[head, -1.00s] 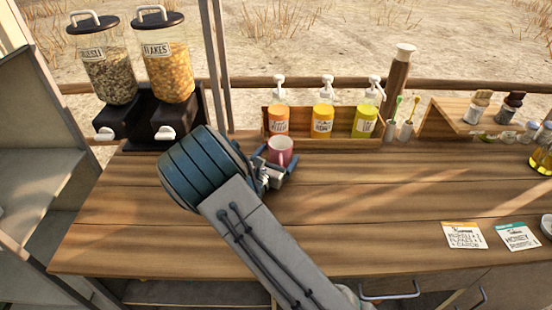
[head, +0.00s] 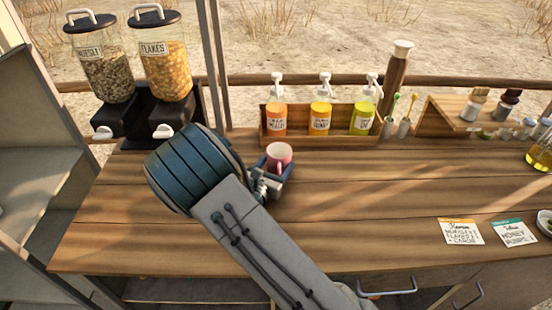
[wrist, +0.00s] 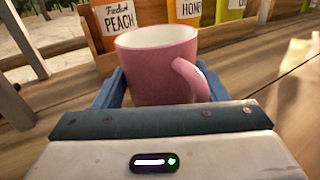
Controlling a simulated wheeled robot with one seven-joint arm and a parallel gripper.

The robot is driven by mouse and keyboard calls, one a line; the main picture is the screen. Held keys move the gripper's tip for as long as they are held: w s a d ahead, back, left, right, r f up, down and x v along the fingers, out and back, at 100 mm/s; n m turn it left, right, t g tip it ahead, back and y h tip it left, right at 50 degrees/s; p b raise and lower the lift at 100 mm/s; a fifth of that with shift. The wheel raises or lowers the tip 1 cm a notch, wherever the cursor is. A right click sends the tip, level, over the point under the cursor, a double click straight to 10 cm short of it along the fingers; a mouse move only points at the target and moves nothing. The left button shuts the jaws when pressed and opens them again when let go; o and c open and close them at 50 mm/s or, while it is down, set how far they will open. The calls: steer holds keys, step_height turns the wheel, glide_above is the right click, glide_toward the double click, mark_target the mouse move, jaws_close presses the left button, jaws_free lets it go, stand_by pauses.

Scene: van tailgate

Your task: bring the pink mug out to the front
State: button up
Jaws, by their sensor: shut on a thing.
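The pink mug (head: 279,157) is upright with a white inside, in front of the left part of the bottle rack. My gripper (head: 275,173) is shut on it, with blue fingers on both sides of its body. In the wrist view the mug (wrist: 157,65) fills the space between the fingers, its handle toward the right and near me. The mug's lower part is hidden behind my gripper, so I cannot tell whether it touches the counter.
A wooden rack (head: 345,140) with three pump bottles stands behind the mug. Cereal dispensers (head: 165,70) stand at the back left. Two cards (head: 461,232) lie at the front right. The wooden counter (head: 360,215) is clear in the middle and front.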

steer(key=shift+s, duration=7.65)
steer(key=o, duration=1.1)
steer(key=shift+s, duration=0.1)
steer(key=b+v, duration=0.1)
steer(key=v, duration=1.2)
steer(key=shift+s+a, duration=0.15)
steer(key=shift+s, duration=0.15)
